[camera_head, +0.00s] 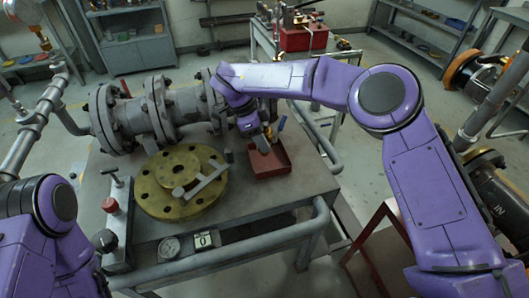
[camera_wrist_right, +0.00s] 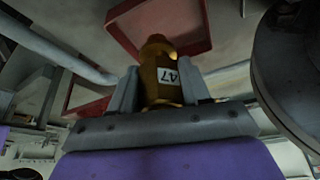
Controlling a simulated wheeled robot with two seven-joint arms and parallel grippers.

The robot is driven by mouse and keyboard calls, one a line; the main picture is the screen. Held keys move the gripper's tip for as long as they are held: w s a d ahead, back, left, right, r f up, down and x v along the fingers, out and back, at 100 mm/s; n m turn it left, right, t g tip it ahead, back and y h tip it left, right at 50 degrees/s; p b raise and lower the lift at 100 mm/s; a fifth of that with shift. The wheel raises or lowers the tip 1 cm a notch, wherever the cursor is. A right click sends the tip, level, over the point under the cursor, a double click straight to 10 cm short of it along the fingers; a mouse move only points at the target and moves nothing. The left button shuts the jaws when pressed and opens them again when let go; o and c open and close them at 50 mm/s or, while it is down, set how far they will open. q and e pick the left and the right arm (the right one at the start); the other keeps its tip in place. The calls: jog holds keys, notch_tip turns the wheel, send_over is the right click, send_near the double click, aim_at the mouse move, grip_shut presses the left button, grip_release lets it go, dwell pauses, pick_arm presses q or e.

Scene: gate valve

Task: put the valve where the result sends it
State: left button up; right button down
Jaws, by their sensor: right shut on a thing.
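The brass-yellow valve (camera_wrist_right: 160,72) carries a white tag reading 47. My right gripper (camera_wrist_right: 158,92) is shut on it, with a finger on each side, in the right wrist view. In the head view the right gripper (camera_head: 263,138) holds the valve (camera_head: 262,145) over or at the back of a small red tray (camera_head: 283,168). I cannot tell whether the valve touches the tray. The red tray also shows in the right wrist view (camera_wrist_right: 130,40). My left arm shows at the lower left of the head view, but its gripper is out of sight.
A round brass flange plate (camera_head: 150,195) with a grey bar lies on the grey bench (camera_head: 240,205). A gauge (camera_head: 169,247), a display reading 0 (camera_head: 204,240) and a red-knobbed fixture (camera_head: 112,206) stand in front. A flanged grey pipe (camera_head: 135,118) runs behind.

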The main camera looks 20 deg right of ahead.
jog(key=shift+f, duration=2.15)
jog(key=c, duration=0.5)
grip_release()
jog(key=shift+f, duration=0.1)
jog(key=v, duration=1.2)
